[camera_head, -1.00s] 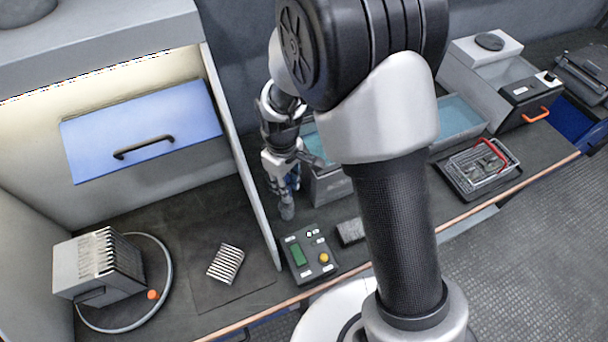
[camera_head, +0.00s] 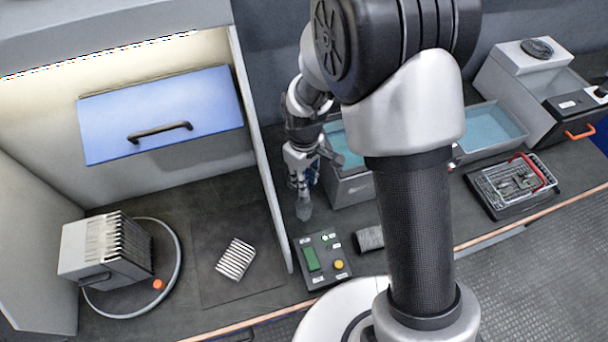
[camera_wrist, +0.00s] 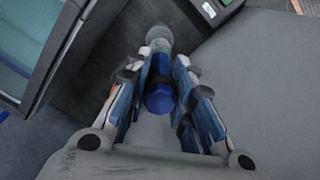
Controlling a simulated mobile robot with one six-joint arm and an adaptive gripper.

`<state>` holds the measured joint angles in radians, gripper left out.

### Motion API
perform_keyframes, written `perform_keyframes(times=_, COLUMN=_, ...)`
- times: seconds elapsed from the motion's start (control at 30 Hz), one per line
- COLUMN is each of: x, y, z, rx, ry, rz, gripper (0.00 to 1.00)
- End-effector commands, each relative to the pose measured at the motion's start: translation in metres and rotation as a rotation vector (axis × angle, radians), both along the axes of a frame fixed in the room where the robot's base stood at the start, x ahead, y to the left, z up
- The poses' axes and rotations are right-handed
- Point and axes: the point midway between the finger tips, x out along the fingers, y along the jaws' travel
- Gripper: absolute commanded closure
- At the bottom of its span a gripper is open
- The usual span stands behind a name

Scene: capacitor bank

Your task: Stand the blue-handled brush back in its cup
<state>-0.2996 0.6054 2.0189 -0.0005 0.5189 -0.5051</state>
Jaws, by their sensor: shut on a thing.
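My gripper (camera_wrist: 160,72) is shut on the blue-handled brush (camera_wrist: 159,92), with a dark-padded finger on each side of the blue handle. The brush points away from the wrist camera. A pale grey rounded end (camera_wrist: 158,36) shows beyond the handle; I cannot tell whether it is the brush head or a cup. In the head view my gripper (camera_head: 302,188) points down between the partition and the bath, with a grey end (camera_head: 304,208) below it. I cannot clearly make out the cup.
A control box (camera_head: 324,259) with a green display and yellow knob lies in front of my gripper. The partition (camera_head: 258,150) stands close on the left and a blue-filled bath (camera_head: 350,188) close on the right. A dark block (camera_head: 369,238) lies beside the box.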

Motion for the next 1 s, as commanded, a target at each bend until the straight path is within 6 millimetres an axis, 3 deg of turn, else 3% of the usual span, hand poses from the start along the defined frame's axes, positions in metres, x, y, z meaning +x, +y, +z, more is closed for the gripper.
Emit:
perform_keyframes(times=0.7, x=0.0, y=0.0, z=-0.06, rx=0.0, ry=0.0, rz=0.0, gripper=1.0)
perform_keyframes(times=1.0, x=0.0, y=0.0, z=-0.074, rx=0.001, ry=-0.001, rz=0.0, gripper=1.0)
